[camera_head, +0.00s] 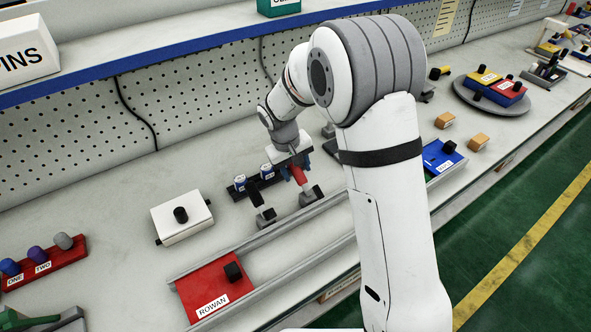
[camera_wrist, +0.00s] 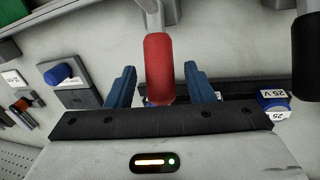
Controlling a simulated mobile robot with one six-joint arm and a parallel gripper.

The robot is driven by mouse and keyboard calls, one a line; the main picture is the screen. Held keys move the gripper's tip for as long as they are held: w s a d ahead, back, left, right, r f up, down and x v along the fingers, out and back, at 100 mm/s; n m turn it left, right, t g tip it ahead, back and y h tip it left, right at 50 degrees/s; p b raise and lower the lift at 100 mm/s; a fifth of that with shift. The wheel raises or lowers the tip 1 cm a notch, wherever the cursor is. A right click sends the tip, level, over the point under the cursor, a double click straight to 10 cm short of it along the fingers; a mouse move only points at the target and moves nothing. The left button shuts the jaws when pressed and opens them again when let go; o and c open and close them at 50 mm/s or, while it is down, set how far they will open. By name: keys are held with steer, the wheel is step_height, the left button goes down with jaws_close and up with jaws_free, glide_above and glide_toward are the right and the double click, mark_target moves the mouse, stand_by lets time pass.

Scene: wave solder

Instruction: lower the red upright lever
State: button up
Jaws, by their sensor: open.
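The red lever (camera_head: 298,175) stands on a small grey base (camera_head: 311,196) on the bench, just below my gripper in the head view. In the wrist view the red lever (camera_wrist: 159,68) has a red grip on a pale metal stem. My gripper (camera_wrist: 165,78) is open, with its two blue fingers on either side of the red grip. A gap shows between the grip and each finger. In the head view my gripper (camera_head: 290,160) is partly hidden by its own wrist.
A black-handled lever (camera_head: 256,196) stands just left of the red one. Behind are blue-capped parts (camera_head: 240,182) in a dark rack. A white box with a black knob (camera_head: 182,217) and a red ROWAN plate (camera_head: 213,285) lie to the left. A metal rail (camera_head: 290,240) runs in front.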

steer(key=shift+d+f, duration=0.1)
steer(key=shift+f, duration=0.4)
steer(key=shift+c, duration=0.2)
jaws_close()
